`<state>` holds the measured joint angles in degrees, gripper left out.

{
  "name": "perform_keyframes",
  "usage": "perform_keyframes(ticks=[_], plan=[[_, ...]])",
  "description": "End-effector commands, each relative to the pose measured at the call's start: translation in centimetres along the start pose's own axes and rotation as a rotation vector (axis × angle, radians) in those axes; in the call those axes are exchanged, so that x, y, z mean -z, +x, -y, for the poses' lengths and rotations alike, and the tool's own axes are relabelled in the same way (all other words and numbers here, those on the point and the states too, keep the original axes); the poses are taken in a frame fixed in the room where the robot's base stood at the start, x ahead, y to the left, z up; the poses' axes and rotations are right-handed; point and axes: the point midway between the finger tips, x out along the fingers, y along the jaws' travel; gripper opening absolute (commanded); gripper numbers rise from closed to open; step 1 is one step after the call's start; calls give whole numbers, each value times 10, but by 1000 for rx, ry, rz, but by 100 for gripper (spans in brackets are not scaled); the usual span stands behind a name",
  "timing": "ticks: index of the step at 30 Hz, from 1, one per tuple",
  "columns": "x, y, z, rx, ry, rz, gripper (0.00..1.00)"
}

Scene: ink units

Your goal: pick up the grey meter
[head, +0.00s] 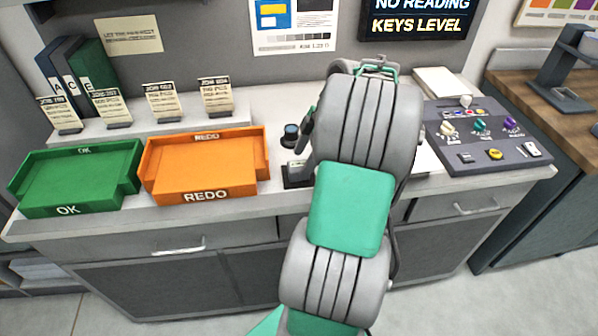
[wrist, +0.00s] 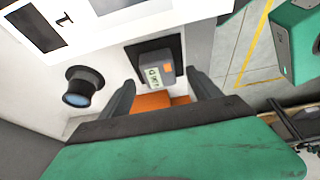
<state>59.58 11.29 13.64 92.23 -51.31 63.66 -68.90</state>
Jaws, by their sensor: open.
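The grey meter (wrist: 158,72) shows in the wrist view with a small pale display and an orange patch. It lies on or over a dark square pad (wrist: 143,50). In the head view a small pale part, likely the meter (head: 297,168), shows on a dark base left of my arm. My gripper (wrist: 162,82) is open in the wrist view, one dark finger either side of the meter's near end. I cannot tell whether the fingers touch it. In the head view my arm hides most of the gripper.
A dark round-topped object (wrist: 82,86) stands left of the meter; it also shows in the head view (head: 291,132). The orange REDO tray (head: 205,170) and green OK tray (head: 75,180) are to the left. A control panel (head: 480,140) is on the right.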

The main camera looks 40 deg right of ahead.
Motion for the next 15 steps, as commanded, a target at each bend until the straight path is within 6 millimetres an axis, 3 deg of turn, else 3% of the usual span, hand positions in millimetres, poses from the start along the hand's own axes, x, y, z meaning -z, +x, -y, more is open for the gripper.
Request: perform_keyframes(ticks=[3,6,12,15], plan=[[0,23,0,3,2,-2,73],[0,33,-1,2,2,-1,73],[0,33,-1,1,2,0,73],[0,33,-1,1,2,0,65]])
